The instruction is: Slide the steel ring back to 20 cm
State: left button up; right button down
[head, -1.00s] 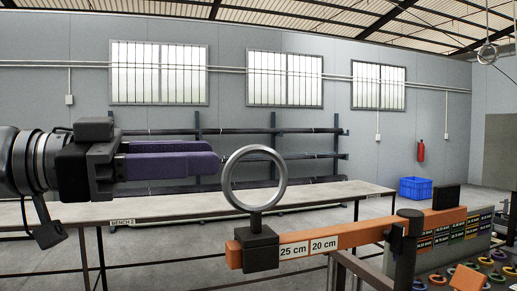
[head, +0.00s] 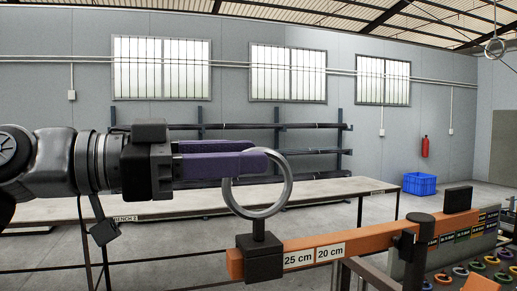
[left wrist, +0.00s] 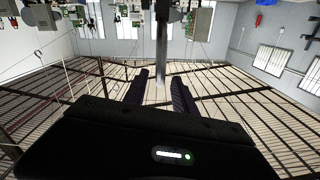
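The steel ring (head: 287,193) stands upright on a black block (head: 263,258) at the left end of an orange bar (head: 375,239). The bar carries a "25 cm" label (head: 298,260) beside the block and a "20 cm" label (head: 330,252) further right. My left gripper (head: 262,161) comes in level from the left. Its purple fingers overlap the ring's upper left part and hide some of it. In the left wrist view the fingers (left wrist: 159,80) are apart, with the grey ring (left wrist: 161,48) seen edge-on between and beyond the tips. My right gripper is not in view.
A black post (head: 405,250) stands at the bar further right, with a black block (head: 457,199) on the bar beyond it. A board of coloured rings (head: 478,265) lies at lower right. A bench (head: 330,190) and a blue crate (head: 420,184) are behind.

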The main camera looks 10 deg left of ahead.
pick_arm(q)
jog(key=shift+x, duration=1.35)
grip_shut()
dwell(0.4)
